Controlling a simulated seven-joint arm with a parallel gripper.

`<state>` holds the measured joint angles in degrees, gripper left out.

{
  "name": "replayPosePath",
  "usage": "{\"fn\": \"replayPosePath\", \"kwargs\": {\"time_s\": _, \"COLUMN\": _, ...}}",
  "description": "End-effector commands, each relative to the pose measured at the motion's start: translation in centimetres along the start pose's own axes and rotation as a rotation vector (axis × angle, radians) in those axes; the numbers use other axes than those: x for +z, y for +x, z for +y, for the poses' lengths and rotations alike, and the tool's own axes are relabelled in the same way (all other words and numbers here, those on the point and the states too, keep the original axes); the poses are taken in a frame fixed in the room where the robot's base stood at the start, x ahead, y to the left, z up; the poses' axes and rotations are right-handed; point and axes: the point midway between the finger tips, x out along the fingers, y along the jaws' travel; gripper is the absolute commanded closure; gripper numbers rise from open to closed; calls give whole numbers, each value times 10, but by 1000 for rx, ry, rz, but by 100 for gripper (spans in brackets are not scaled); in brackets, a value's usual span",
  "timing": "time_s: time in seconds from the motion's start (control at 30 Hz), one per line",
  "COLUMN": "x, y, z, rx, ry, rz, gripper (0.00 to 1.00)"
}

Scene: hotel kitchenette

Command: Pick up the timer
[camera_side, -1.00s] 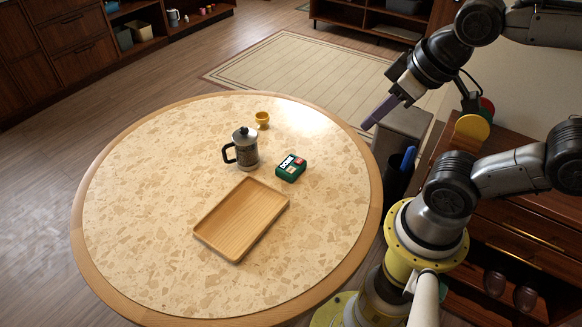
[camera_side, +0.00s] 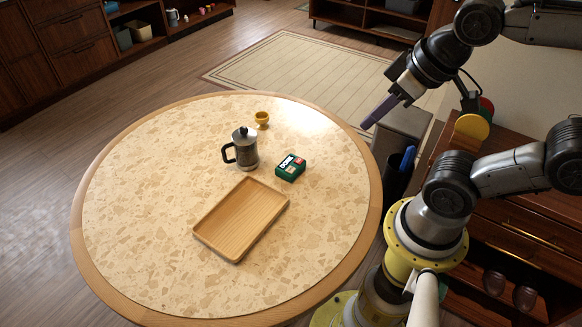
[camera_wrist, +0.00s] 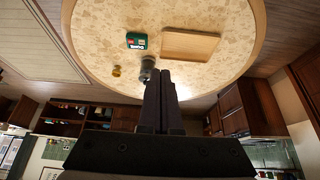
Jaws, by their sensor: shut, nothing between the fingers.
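The timer is a small green box (camera_side: 291,167) with a white label reading "DONE" and a red patch. It lies on the round table, right of the French press and behind the tray. It also shows in the wrist view (camera_wrist: 137,41), upside down. My gripper (camera_side: 367,124) is high beyond the table's right edge, well apart from the timer, with its dark fingers together and empty. In the wrist view the fingers (camera_wrist: 160,80) point toward the table, and their tips overlap the French press in the picture.
A wooden tray (camera_side: 208,238) lies in front. The round table (camera_side: 130,210) is otherwise clear. A dark bin with a blue item (camera_side: 407,158) stands beside my arm.

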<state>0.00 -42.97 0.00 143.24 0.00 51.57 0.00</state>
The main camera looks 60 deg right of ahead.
Motion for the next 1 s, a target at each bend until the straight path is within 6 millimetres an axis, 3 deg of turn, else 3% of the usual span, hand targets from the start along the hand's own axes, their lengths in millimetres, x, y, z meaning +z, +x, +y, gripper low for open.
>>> {"fn": "replayPosePath", "kwargs": {"time_s": 0.13, "x": 0, "y": 0, "z": 0, "rx": 0, "ry": 0, "rz": 0, "gripper": 96}}
{"fn": "replayPosePath", "kwargs": {"time_s": 0.67, "x": 0, "y": 0, "z": 0, "rx": 0, "ry": 0, "rz": 0, "gripper": 1}}
{"fn": "replayPosePath", "kwargs": {"time_s": 1.0, "x": 0, "y": 0, "z": 0, "rx": 0, "ry": -56, "rz": 1, "gripper": 0}}
